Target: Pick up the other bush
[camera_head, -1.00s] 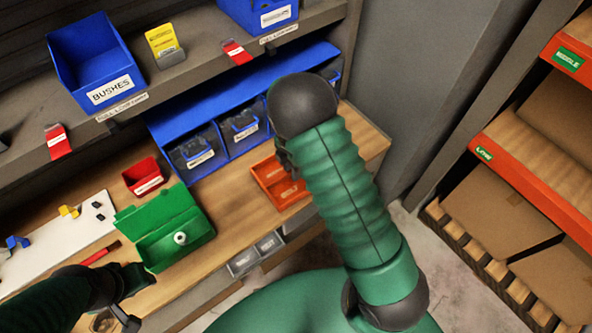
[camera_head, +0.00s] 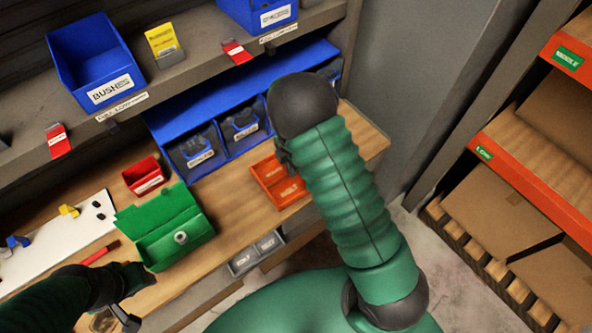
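A small pale, ring-like bush (camera_head: 181,237) lies in the open green box (camera_head: 165,252) on the wooden workbench. The blue bin (camera_head: 93,55) labelled for bushes stands on the upper shelf at the left; I cannot make out any bush inside it. My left arm enters at the lower left, and its dark gripper (camera_head: 133,290) is just below the green box, apart from the bush. Its finger opening is unclear. My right arm rises across the middle; only a small dark part of its gripper (camera_head: 283,152) shows beside the arm, near the orange tray, and its fingers are mostly hidden.
A red bin (camera_head: 144,176), an orange tray (camera_head: 272,172) and a white board (camera_head: 60,248) sit on the workbench (camera_head: 237,195). Blue bins (camera_head: 240,128) stand under the shelf. A red-handled tool (camera_head: 100,253) lies near my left gripper. An orange-edged rack (camera_head: 540,187) stands at right.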

